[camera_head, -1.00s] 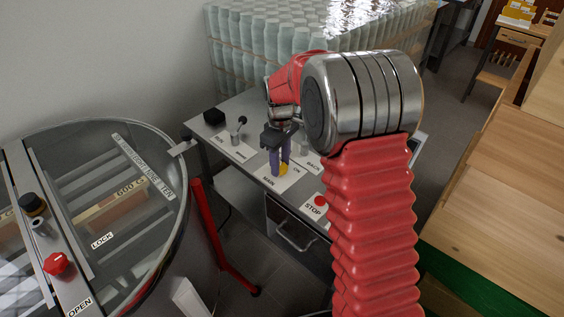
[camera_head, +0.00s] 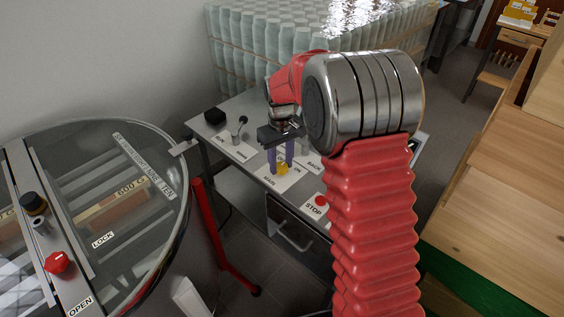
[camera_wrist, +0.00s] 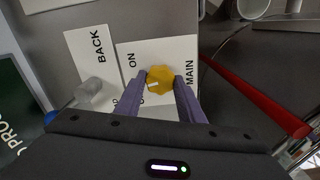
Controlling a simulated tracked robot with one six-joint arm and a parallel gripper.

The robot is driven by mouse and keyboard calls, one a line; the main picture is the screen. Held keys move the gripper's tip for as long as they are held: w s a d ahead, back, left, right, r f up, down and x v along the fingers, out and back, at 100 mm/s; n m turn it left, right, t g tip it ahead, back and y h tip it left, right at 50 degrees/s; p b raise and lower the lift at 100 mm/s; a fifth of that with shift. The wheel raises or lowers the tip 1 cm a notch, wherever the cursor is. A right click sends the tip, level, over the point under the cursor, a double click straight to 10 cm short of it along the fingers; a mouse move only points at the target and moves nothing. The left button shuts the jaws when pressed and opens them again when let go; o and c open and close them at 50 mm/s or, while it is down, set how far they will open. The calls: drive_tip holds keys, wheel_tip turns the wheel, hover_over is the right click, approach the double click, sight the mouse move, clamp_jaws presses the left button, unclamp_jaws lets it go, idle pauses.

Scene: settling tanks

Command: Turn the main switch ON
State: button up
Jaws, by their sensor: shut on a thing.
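The main switch is a yellow knob (camera_head: 282,169) on a white plate marked MAIN (camera_head: 270,183) on the grey desk. In the wrist view the knob (camera_wrist: 160,76) sits between the words ON and MAIN, with a small pale mark on its lower left side. My gripper (camera_head: 281,168) points down at the plate, its two purple fingers shut on either side of the knob. The fingers also show in the wrist view (camera_wrist: 160,80). Another word on the plate is mostly hidden behind a finger.
A plate marked BACK (camera_wrist: 101,47) with a pale knob (camera_wrist: 95,92) lies beside the main plate. A red STOP button (camera_head: 321,201) is at the desk's front edge. A small lever (camera_head: 239,127) and a black box (camera_head: 214,116) stand at the left. A glass-lidded round tank (camera_head: 110,150) is at left.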

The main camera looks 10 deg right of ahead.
sight(281, 165)
drive_tip(key=m, duration=0.4)
drive_tip(key=shift+w+d+r+m, duration=0.1)
drive_tip(key=shift+m, duration=0.3)
drive_tip(key=m, duration=0.4)
drive_tip(key=shift+m, duration=0.3)
drive_tip(key=o, duration=1)
drive_tip(key=shift+o, duration=0.2)
wheel_tip(281, 165, up, 14)
drive_tip(key=shift+f, duration=0.2)
